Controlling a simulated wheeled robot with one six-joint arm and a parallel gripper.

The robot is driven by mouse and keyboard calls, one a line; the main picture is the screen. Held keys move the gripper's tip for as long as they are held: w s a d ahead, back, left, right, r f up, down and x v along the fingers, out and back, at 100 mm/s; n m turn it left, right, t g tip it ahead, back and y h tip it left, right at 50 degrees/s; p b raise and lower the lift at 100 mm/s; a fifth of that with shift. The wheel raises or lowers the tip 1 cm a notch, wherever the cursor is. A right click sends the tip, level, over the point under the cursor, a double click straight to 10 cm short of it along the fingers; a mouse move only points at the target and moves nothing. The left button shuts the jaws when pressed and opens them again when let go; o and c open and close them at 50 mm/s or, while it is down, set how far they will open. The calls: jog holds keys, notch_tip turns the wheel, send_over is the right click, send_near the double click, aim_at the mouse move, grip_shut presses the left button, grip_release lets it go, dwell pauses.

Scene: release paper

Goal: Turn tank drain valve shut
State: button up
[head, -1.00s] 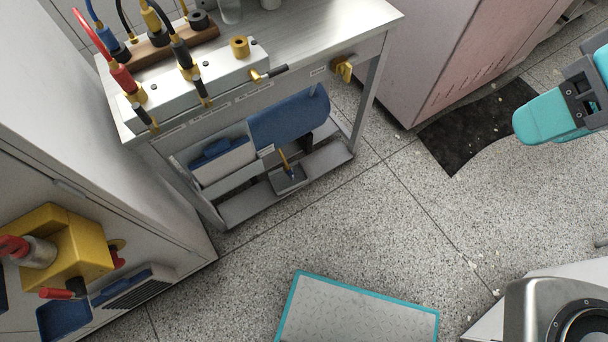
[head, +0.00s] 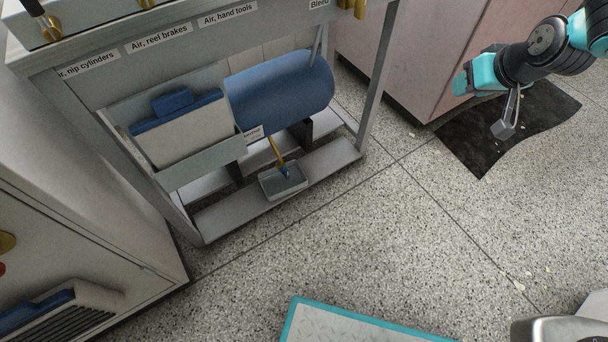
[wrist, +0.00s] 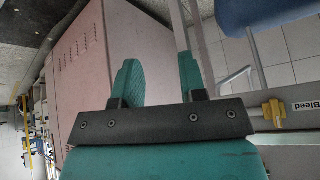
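The blue tank (head: 280,92) lies on its side on the lower frame of the bench in the head view. Beneath it a slim yellow part (head: 275,150) with a blue end (head: 285,171) slants over a small grey tray (head: 270,187); it looks like the drain valve. A small tag (head: 253,134) beside it is too small to read. My gripper (head: 467,82) is well to the right, in front of the pink cabinet and apart from the valve. In the wrist view its two teal fingers (wrist: 160,78) stand apart with nothing held. Part of the tank (wrist: 250,14) shows there at upper right.
A yellow handle (wrist: 273,112) by the "Bleed" label sits on the bench's front rail. A bench leg (head: 378,85) stands between tank and gripper. The pink cabinet (head: 415,60) is behind. Speckled floor (head: 400,235) in front is clear.

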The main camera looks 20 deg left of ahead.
jog(key=w+a+f+n+t+y, duration=0.1)
jog(key=w+a+f+n+y, duration=0.1)
jog(key=w+a+f, duration=0.35)
jog(key=w+a+f+n+y, duration=0.1)
jog(key=w+a+f, duration=0.1)
jog(key=a+f, duration=0.5)
jog(key=n+t+y, duration=0.3)
jog(key=t+y, duration=0.2)
jog(key=y, duration=0.3)
send_near(288, 172)
jog(key=b+x, duration=0.2)
jog(key=b, duration=0.4)
jog(key=b+x, duration=0.2)
jog(key=b, duration=0.4)
jog(key=b+x, duration=0.2)
jog(key=b, duration=0.4)
jog(key=shift+w+a+f, duration=0.1)
jog(key=shift+a+f, duration=0.1)
jog(key=shift+f, duration=0.15)
jog(key=b+x, duration=0.1)
jog(key=b, duration=0.5)
jog(key=shift+w+a, duration=0.15)
jog(key=shift+a, duration=0.05)
jog(key=shift+r+b+x, duration=0.15)
jog(key=shift+b+x, duration=0.3)
jog(key=shift+x, duration=0.3)
jog(key=shift+r+b+x, duration=0.15)
jog(key=shift+b+x, duration=0.3)
jog(key=shift+x, duration=0.25)
